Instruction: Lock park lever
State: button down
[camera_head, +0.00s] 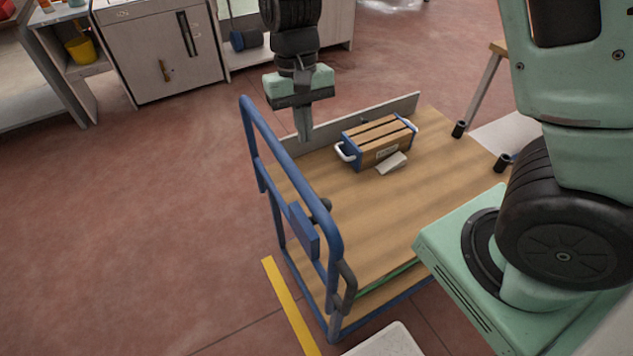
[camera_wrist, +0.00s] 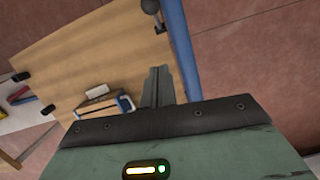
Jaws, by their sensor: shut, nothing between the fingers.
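The trolley has a blue tube push frame (camera_head: 290,170) and a wooden deck (camera_head: 375,220). A dark grey bent lever (camera_head: 347,287) sits at the near lower end of the frame; I take it as the park lever, though no label is readable. My gripper (camera_head: 304,136) is shut, empty and pointing down near the frame's far end, away from the lever.
A slatted wooden box (camera_head: 377,143) with blue ends and white handles stands on the deck, a pale block (camera_head: 392,163) beside it. A grey board (camera_head: 350,121) stands along the deck's far edge. Dark posts (camera_head: 458,129) line the right edge. Open floor (camera_head: 150,220) lies left.

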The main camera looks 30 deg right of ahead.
jog(key=s+f+p, duration=0.3)
jog(key=s+f, duration=0.3)
jog(key=f, duration=0.3)
jog(key=shift+a+f, duration=0.25)
jog(key=shift+a, duration=0.1)
